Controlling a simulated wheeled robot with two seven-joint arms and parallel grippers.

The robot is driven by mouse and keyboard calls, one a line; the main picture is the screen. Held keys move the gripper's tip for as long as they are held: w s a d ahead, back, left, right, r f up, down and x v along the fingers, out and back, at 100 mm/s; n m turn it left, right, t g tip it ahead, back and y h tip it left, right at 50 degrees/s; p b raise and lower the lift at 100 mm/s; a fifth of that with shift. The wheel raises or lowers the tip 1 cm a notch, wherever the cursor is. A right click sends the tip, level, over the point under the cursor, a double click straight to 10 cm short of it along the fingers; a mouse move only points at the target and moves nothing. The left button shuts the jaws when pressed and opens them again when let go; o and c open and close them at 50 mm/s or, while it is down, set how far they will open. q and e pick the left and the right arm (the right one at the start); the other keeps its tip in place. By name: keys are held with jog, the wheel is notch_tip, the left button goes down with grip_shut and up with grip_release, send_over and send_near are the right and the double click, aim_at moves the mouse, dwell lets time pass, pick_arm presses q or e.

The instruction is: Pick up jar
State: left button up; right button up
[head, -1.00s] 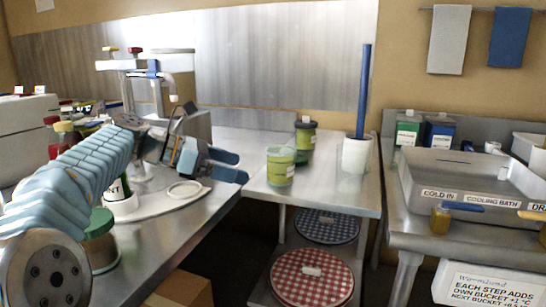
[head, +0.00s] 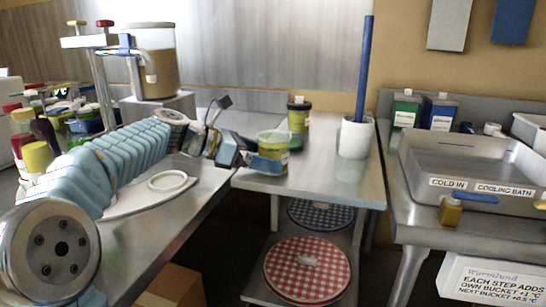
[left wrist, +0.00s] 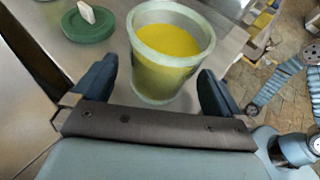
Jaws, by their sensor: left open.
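An open-topped, pale-rimmed jar (head: 272,148) with yellow-green contents stands on the steel shelf near its left front edge. My left gripper (head: 252,156) is open at the jar, and one dark blue finger crosses in front of the jar's lower side. In the left wrist view the jar (left wrist: 170,75) stands upright with its lower part between the two spread fingers (left wrist: 158,80). A gap shows beside each finger. A second, dark-lidded jar (head: 299,115) stands just behind. My right gripper is not in view.
A white pot (head: 354,138) with a tall blue rod stands to the right on the shelf. Checked round lids (head: 307,270) lie on lower shelves. A cooling bath (head: 470,165) is at right.

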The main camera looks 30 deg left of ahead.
pick_arm(q)
jog(key=x, duration=0.3)
jog(key=shift+d+f, duration=0.1)
jog(key=c, duration=1.3)
